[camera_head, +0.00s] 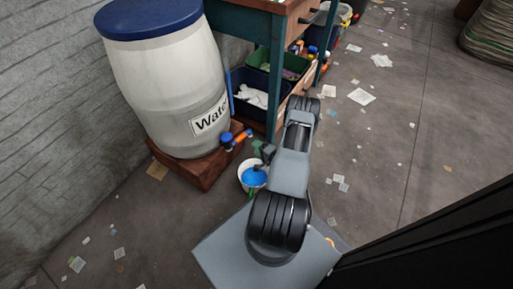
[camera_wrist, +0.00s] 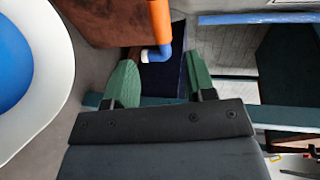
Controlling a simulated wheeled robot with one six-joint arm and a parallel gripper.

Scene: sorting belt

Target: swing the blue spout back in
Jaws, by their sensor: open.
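A white barrel (camera_head: 172,85) with a blue lid and a "Water" label stands on a brown block. Low on its front is a blue and orange tap (camera_head: 236,138). In the wrist view an orange pipe (camera_wrist: 160,22) ends in a blue elbow with a white tip, which I take to be the blue spout (camera_wrist: 157,53). My gripper (camera_wrist: 160,75) is open, with green fingers apart; the spout shows just beyond and between them. I cannot tell whether they touch it. In the head view my gripper (camera_head: 264,150) is small and partly hidden by my arm.
A white bucket (camera_head: 243,187) holding blue liquid stands below the tap; its rim also shows at left in the wrist view (camera_wrist: 62,70). The brown block (camera_head: 190,172) is under the barrel. A teal-legged table (camera_head: 273,75) with bins beneath is close behind. Paper scraps litter the floor.

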